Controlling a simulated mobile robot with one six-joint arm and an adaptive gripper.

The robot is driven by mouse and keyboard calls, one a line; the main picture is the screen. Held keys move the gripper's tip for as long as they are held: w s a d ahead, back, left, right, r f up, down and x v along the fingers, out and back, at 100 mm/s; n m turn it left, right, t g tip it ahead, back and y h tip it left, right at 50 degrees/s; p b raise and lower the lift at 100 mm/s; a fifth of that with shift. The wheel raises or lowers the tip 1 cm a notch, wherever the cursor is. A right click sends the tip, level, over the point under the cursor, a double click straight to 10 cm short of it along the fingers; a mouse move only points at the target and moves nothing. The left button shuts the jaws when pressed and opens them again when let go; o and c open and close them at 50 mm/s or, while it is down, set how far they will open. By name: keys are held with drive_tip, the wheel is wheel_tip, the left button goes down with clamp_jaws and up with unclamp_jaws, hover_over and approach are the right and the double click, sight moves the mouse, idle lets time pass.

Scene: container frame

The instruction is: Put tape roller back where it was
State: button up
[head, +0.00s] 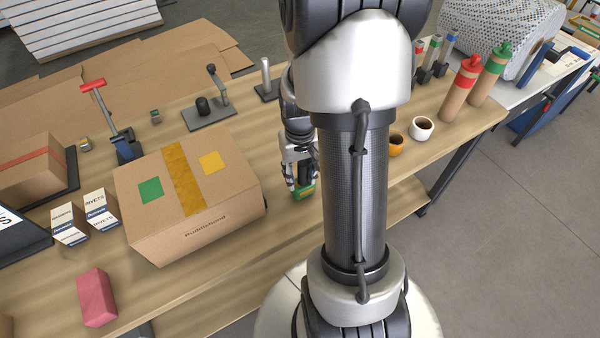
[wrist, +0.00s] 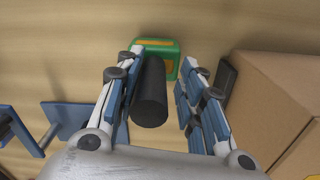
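A green piece with yellow parts (wrist: 158,55) lies on the bench at my fingertips, and a black cylinder (wrist: 150,92) stands up from it toward the wrist camera. I take these to be the tape roller and its handle, though I cannot be sure. My gripper (wrist: 163,75) is open around the black cylinder. The cylinder sits close against the left finger, with a gap to the right finger. In the head view my gripper (head: 302,180) points down right of the cardboard box, with the green and yellow piece (head: 304,190) low between its fingers, mostly hidden.
A taped cardboard box (head: 190,190) stands close beside my gripper. It shows at right in the wrist view (wrist: 270,110). A blue bracket (wrist: 75,120) is at left there. Cups (head: 421,129) and red- and green-capped tubes (head: 461,88) stand at right. A pink block (head: 96,296) lies front left.

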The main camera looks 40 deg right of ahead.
idle(0.3)
wheel_tip(320, 180, up, 12)
drive_tip(key=p, duration=0.4)
drive_tip(key=s+a+r+n+t, duration=0.2)
drive_tip(key=a+r+n, duration=0.1)
drive_tip(key=a+r, duration=0.8)
drive_tip(key=s+a+r+t, duration=0.1)
drive_tip(key=s+a, duration=0.1)
drive_tip(key=a, duration=0.1)
drive_tip(key=s+a+r+n, duration=0.1)
drive_tip(key=s+a, duration=0.2)
drive_tip(key=s+a+r+n+t, duration=0.1)
drive_tip(key=s+a, duration=0.1)
drive_tip(key=a, duration=0.1)
drive_tip(key=shift+s+a+r+t, duration=0.1)
drive_tip(key=shift+s+t, duration=0.1)
drive_tip(key=shift+t, duration=0.1)
